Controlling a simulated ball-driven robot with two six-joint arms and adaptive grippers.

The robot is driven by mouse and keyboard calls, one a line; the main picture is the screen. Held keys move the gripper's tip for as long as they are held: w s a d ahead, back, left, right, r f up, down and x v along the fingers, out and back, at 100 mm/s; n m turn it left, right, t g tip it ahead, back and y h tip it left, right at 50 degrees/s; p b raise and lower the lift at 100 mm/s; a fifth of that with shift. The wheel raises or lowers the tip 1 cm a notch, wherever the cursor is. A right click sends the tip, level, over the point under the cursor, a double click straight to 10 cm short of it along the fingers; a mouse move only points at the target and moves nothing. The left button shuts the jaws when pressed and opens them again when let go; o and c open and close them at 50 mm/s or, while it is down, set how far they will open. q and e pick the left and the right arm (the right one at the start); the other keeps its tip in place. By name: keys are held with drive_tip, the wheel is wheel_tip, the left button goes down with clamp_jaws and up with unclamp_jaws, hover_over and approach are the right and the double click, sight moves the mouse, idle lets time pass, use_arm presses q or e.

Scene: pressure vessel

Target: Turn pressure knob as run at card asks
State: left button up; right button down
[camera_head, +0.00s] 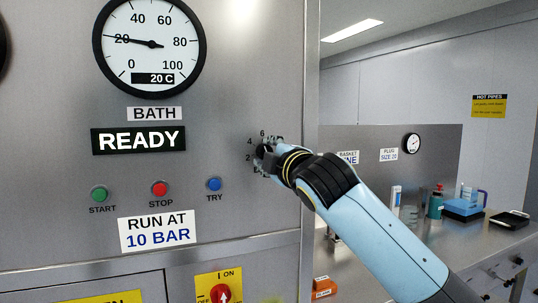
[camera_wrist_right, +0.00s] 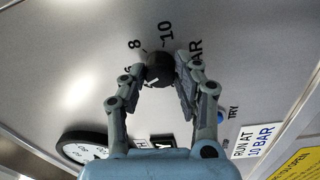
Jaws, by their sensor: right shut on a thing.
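The run at card (camera_head: 158,232) on the steel panel reads "RUN AT 10 BAR"; it also shows in the right wrist view (camera_wrist_right: 254,142). The black pressure knob (camera_wrist_right: 160,66) sits on the panel, with 8, 10 and BAR printed around it. A pale mark on the knob shows on its lower-left side in the right wrist view; I cannot tell its exact reading. My right gripper (camera_head: 266,155) covers most of the knob and its scale in the head view. Its fingers (camera_wrist_right: 160,74) are shut on the knob from both sides. My left gripper is out of view.
A bath gauge (camera_head: 150,65) reads 20 C above a READY display (camera_head: 138,140). START (camera_head: 99,194), STOP (camera_head: 160,189) and TRY (camera_head: 214,184) buttons are left of the knob. A red switch (camera_head: 220,293) is below. A bench with several items stands at right.

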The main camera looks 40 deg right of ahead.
drive_tip(key=m+b, duration=0.2)
drive_tip(key=m, duration=1.1)
drive_tip(key=m+g+b, duration=0.1)
drive_tip(key=m+b, duration=0.1)
drive_tip(key=m, duration=1.1)
drive_tip(key=shift+a+f+m+b, duration=0.15)
drive_tip(key=shift+m+b, duration=0.2)
drive_tip(key=shift+m, duration=0.05)
drive_tip(key=c, duration=1)
unclamp_jaws()
drive_tip(key=shift+o, duration=0.2)
drive_tip(key=v, duration=0.7)
drive_tip(key=shift+s+a, duration=0.15)
